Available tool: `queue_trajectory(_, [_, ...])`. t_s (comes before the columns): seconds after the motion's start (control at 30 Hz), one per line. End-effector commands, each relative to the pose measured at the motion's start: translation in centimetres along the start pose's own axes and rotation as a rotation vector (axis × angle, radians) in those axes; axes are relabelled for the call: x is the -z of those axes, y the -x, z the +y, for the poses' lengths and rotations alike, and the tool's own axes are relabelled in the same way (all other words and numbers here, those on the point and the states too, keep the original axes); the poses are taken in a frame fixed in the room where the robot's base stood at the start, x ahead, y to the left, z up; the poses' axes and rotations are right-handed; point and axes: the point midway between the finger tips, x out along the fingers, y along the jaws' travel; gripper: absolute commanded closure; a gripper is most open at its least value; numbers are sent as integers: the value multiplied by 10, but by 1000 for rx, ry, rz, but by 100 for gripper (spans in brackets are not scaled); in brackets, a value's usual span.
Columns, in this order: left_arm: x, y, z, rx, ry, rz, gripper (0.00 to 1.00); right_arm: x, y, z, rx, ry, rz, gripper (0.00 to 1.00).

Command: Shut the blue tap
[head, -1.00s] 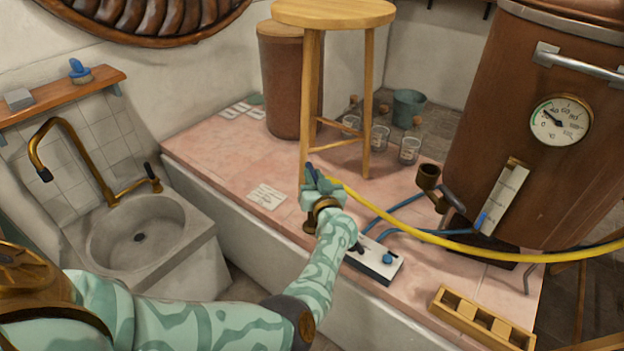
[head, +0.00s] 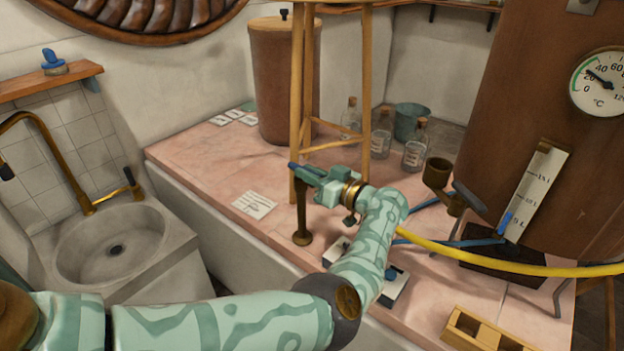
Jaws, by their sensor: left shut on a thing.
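The blue tap's handle (head: 293,166) shows as a dark blue tip sticking out to the left of my left gripper (head: 312,176). It sits at the top of an upright brass post (head: 302,222) on the pink worktop. My left gripper is shut on the handle. The fingers hide most of the handle and the top of the post. My right gripper is not in view.
A white box with a blue knob (head: 391,273) lies partly hidden behind my left forearm. A yellow hose (head: 500,262) crosses the right side. A wooden stool (head: 297,100) and glass bottles (head: 414,148) stand behind. A sink (head: 112,240) is at left.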

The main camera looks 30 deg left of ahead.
Motion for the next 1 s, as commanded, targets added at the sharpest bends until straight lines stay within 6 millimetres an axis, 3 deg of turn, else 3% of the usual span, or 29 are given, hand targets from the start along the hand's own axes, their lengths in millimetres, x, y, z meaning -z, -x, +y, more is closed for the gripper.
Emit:
queue_trajectory(0.47, [-2,0,0,16,-1,-8,100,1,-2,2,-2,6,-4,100])
queue_trajectory(0.5, [-2,0,0,16,-1,-7,77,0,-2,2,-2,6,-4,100])
queue_trajectory(0.57, [-2,0,0,15,-1,-7,61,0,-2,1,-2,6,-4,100])
queue_trajectory(0.87, [0,1,0,14,1,-4,61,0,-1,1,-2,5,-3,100])
queue_trajectory(1.0, [2,14,1,11,1,-3,61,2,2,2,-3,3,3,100])
